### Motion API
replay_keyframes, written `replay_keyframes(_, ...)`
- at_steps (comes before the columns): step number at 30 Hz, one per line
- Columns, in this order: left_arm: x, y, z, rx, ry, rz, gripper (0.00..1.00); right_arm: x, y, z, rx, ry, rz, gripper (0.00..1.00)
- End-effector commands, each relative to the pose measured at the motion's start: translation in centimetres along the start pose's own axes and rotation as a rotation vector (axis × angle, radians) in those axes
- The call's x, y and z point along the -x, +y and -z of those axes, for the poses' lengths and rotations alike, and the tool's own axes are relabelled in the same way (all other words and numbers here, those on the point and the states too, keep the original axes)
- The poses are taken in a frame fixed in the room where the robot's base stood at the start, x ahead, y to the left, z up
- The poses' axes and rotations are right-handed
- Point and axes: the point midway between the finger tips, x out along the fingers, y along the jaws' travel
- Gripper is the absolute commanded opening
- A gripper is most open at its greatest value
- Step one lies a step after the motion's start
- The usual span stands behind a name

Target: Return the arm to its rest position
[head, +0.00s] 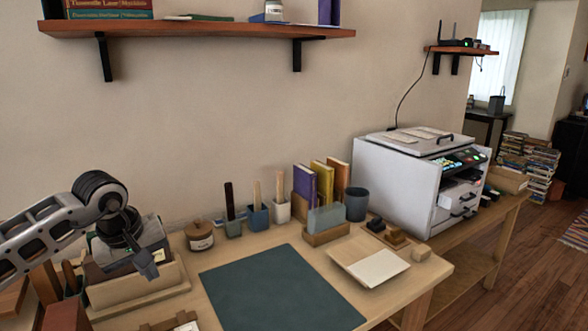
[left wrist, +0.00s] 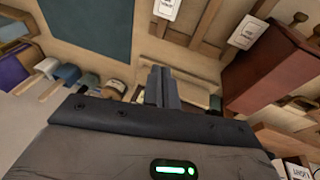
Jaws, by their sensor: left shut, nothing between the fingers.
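My left arm comes in from the left in the head view. Its gripper (head: 147,264) hangs over the left end of the desk, above a wooden holder (head: 140,291) there. The fingers are together with nothing between them. In the left wrist view the closed fingers (left wrist: 162,88) point over the desk, with the holder partly hidden behind them. Whether the gripper touches the holder cannot be told. My right gripper is in neither view.
A dark desk mat (head: 280,287) lies mid-desk. Behind it stand a round jar (head: 199,235), pen cups, upright books (head: 321,180) and a grey cup (head: 356,204). A white printer (head: 405,185) stands at right. A wall shelf (head: 200,29) hangs above.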

Motion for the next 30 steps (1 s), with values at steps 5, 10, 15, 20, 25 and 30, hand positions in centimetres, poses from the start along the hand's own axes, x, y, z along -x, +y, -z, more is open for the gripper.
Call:
replay_keyframes(5,-2.4,3.4,-5.1,0.092,-0.158,-0.147,0.00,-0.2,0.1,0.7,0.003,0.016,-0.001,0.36)
replay_keyframes(10,-4.1,7.9,-12.9,0.299,-0.445,-0.340,0.00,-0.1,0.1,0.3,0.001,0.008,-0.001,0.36)
replay_keyframes(15,-1.6,13.8,-23.4,0.851,-1.063,-0.547,0.00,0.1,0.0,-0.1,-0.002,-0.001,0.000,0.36)
replay_keyframes(20,2.1,15.5,-25.2,1.609,-1.750,-0.511,0.00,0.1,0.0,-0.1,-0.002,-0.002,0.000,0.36)
replay_keyframes(25,-0.8,10.9,-22.6,-2.000,1.933,0.121,0.00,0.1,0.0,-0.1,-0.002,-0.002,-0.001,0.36)
replay_keyframes(30,-8.3,1.9,-24.6,-1.353,1.176,-0.223,0.00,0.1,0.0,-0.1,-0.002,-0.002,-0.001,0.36)
